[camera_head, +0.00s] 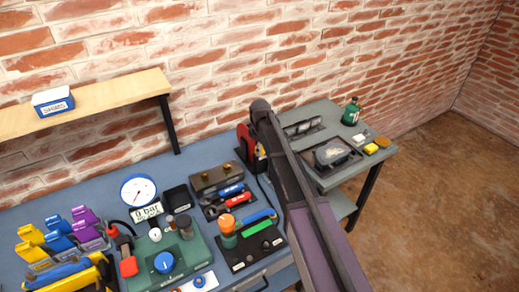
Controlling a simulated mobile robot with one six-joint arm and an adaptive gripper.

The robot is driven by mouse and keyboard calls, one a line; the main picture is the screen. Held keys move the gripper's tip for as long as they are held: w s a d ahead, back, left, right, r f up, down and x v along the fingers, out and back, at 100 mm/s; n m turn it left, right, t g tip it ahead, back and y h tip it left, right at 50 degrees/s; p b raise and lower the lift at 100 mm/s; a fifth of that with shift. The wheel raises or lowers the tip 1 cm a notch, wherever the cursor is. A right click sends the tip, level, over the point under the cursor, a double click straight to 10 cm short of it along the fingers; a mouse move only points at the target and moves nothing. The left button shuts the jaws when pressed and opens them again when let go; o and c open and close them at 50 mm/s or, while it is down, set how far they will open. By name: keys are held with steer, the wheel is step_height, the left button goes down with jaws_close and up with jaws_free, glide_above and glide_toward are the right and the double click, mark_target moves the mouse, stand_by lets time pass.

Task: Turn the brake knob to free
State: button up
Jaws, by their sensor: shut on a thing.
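I cannot tell for certain which control is the brake knob; no brake or free marking is readable. A round blue knob (165,262) sits on the green box (190,250) at the lower left. A smaller blue knob (199,281) sits on a white plate near the bottom edge. An orange-topped green cylinder (228,232) stands on a black panel (240,258). A red device (246,144) stands at the back of the bench, partly covered by my dark arm. My arm crosses from the bottom edge up to the wall side. My gripper's fingers do not show.
A round gauge (138,190) stands behind the green box. Coloured clamps (62,238) crowd the left. A wooden shelf (100,102) holds a small blue-and-white box (53,101). A grey side table (350,140) stands right of my arm. Open floor lies farther right.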

steer(key=n, duration=0.6)
steer(key=shift+s+a, duration=0.1)
steer(key=shift+s, duration=0.15)
stand_by(0.3)
steer(key=o, duration=1.1)
steer(key=shift+o, duration=0.2)
steer(key=shift+w, duration=0.1)
steer(key=shift+w+r, duration=0.1)
